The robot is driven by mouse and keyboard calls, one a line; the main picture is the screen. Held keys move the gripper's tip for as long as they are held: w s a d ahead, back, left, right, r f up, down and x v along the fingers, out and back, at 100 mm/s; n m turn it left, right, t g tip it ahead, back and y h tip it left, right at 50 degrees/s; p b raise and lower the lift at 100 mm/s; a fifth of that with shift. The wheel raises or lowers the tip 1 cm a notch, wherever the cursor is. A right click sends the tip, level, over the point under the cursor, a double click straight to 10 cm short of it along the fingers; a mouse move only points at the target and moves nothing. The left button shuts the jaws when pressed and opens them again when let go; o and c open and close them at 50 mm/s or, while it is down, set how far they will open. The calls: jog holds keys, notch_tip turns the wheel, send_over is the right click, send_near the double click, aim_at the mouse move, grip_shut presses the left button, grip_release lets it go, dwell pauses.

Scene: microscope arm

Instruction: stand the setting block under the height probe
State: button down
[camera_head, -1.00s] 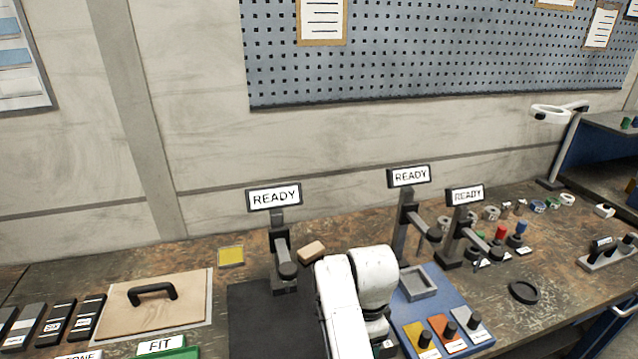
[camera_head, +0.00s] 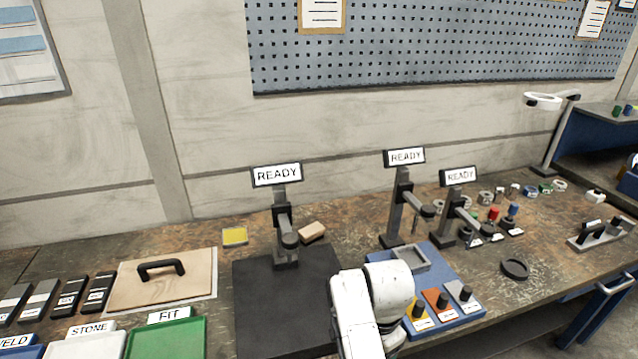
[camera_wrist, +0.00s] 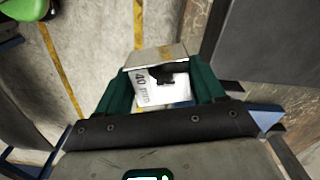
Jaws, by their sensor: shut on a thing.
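The setting block (camera_wrist: 147,92), a pale block marked "40 mm", sits between the green fingers of my gripper (camera_wrist: 162,88) in the wrist view. My gripper is shut on it, with bench-free floor behind it. In the head view my white arm (camera_head: 372,300) is at the front of the bench, and the gripper and block are hidden. A probe stand (camera_head: 284,228) with a READY sign stands at the back of a dark plate (camera_head: 283,305). Two more READY stands (camera_head: 400,210) (camera_head: 452,218) are to its right; I cannot tell which is the height probe.
A blue tray (camera_head: 452,325) with coloured blocks lies right of my arm. A tan block (camera_head: 312,232) lies behind the dark plate. A handled board (camera_head: 190,285) and a green tray (camera_head: 165,342) are at the left. Most of the dark plate is clear.

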jog(key=s+d+f+n+b, duration=0.4)
jog(key=s+d+f+n, duration=0.4)
jog(key=s+f+n, duration=0.2)
jog(key=shift+s+n, duration=0.2)
jog(key=shift+n, duration=0.7)
jog(key=shift+d, duration=0.1)
